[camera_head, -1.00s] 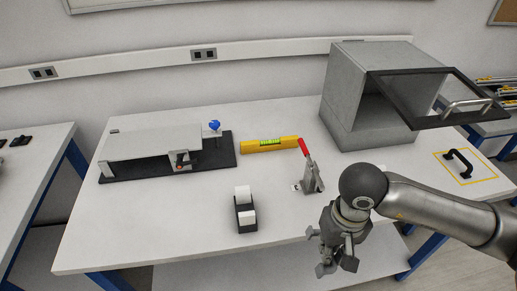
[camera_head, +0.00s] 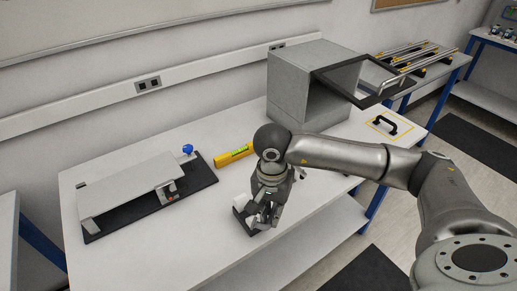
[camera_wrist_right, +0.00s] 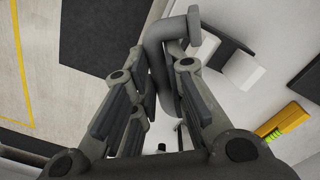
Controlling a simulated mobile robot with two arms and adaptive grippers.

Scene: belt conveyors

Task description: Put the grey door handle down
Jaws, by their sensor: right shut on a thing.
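The grey door handle (camera_wrist_right: 158,60) is a bent grey bar with a flared end, held between the fingers of my right gripper (camera_wrist_right: 160,105) in the right wrist view. In the head view, my right gripper (camera_head: 262,213) is low over the front part of the white table (camera_head: 185,235), beside the black holder with white blocks. The handle is hard to make out there against the grey fingers. I cannot tell whether it touches the table. My left gripper is out of view.
The black holder (camera_head: 241,222) is close to the gripper; its white block (camera_wrist_right: 243,70) shows in the wrist view. A yellow level (camera_head: 233,155), a grey cabinet (camera_head: 300,85) with open door, a black handle (camera_head: 384,125) and a fixture (camera_head: 130,185) stand around. The front-left tabletop is clear.

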